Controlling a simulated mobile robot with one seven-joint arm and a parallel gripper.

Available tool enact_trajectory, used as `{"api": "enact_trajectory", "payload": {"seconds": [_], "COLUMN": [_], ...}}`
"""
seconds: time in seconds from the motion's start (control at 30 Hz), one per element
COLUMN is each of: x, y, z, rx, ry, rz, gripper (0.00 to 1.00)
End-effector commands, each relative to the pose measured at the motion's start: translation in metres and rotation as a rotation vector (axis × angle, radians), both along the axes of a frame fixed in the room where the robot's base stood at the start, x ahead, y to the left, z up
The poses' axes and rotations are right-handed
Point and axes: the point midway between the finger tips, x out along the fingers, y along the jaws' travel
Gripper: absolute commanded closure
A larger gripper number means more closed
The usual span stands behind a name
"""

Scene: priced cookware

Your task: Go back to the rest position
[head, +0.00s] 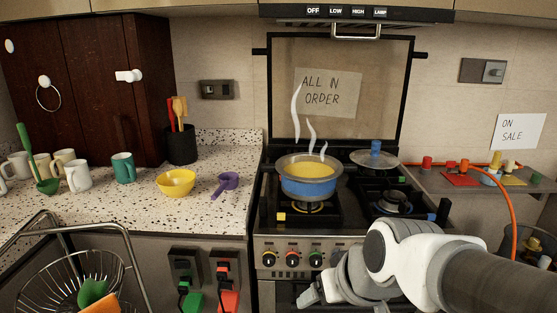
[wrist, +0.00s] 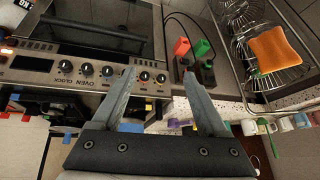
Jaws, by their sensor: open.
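My gripper (head: 312,296) is in front of the stove, low at the bottom of the head view, beside the oven door. In the wrist view my gripper (wrist: 158,74) has its two fingers spread apart with nothing between them. The stove front with its row of knobs (wrist: 108,71) shows upside down there. A blue pot (head: 308,187) with yellow contents steams on the stove's left burner, apart from my gripper.
A wire basket (head: 72,290) with a green and an orange item stands at the lower left. Red and green plugs (head: 228,275) hang on the counter front. An orange hose (head: 510,205) curves at right.

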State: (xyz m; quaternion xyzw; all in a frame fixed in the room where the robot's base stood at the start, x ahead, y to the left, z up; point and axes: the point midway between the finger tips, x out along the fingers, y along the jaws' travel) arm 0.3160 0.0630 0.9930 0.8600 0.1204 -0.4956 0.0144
Motion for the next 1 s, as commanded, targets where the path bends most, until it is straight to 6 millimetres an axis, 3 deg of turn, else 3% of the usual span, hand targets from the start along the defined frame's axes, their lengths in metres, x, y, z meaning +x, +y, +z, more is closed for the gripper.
{"api": "enact_trajectory", "payload": {"seconds": [0.1, 0.33, 0.4, 0.73, 1.0], "x": [-0.025, -0.074, -0.070, -0.070, -0.070], "y": [-0.027, -0.067, -0.064, -0.064, -0.063], "z": [0.020, 0.041, 0.066, 0.141, 0.173], "rx": [-0.029, -0.106, -0.101, -0.099, -0.099], "ry": [0.003, 0.026, 0.034, 0.034, 0.034], "rz": [-0.080, -0.241, -0.228, -0.223, -0.222], "gripper": [0.23, 0.23, 0.23, 0.23, 0.23]}}
